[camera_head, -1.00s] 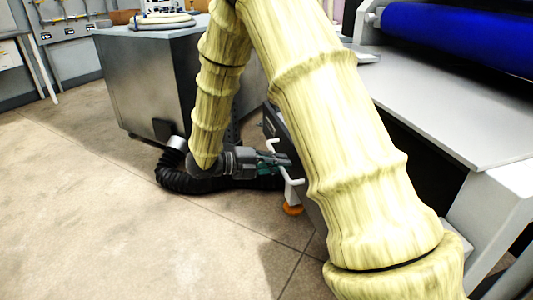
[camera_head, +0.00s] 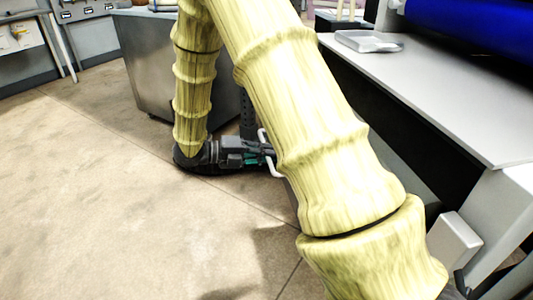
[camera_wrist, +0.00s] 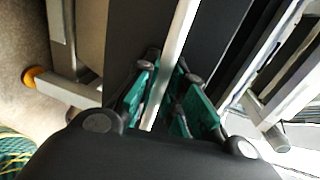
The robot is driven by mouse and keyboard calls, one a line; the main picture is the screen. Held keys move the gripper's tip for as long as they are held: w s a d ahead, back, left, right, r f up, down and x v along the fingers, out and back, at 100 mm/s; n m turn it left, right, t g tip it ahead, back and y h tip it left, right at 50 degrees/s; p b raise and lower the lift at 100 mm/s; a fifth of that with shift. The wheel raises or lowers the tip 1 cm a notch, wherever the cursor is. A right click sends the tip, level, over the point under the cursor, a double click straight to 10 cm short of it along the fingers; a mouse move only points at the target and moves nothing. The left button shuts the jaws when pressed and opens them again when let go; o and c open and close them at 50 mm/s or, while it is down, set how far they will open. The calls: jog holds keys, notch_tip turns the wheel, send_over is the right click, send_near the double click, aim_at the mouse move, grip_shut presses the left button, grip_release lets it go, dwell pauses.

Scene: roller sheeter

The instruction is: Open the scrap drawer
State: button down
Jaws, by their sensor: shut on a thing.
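The scrap drawer shows in the wrist view as a dark panel (camera_wrist: 222,22) with a pale bar handle (camera_wrist: 180,40) running along it. My gripper (camera_wrist: 163,98) is shut on this handle, with a green-padded finger on either side of the bar. In the head view my gripper (camera_head: 268,157) is low, close to the floor, and an end of the white handle (camera_head: 273,168) shows at its fingertips. My arm hides most of the drawer there, so I cannot tell how far out it stands.
The sheeter's pale table (camera_head: 430,95) and blue roller (camera_head: 470,30) are at the right. A steel cabinet (camera_head: 150,65) stands behind my gripper. The wrist view shows a frame leg with an orange foot (camera_wrist: 30,77). The floor (camera_head: 100,200) at left is clear.

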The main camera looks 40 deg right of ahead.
jog(key=c, duration=1.5)
grip_release()
jog(key=shift+a, duration=0.1)
jog(key=v, duration=1.2)
jog(key=shift+f, duration=0.15)
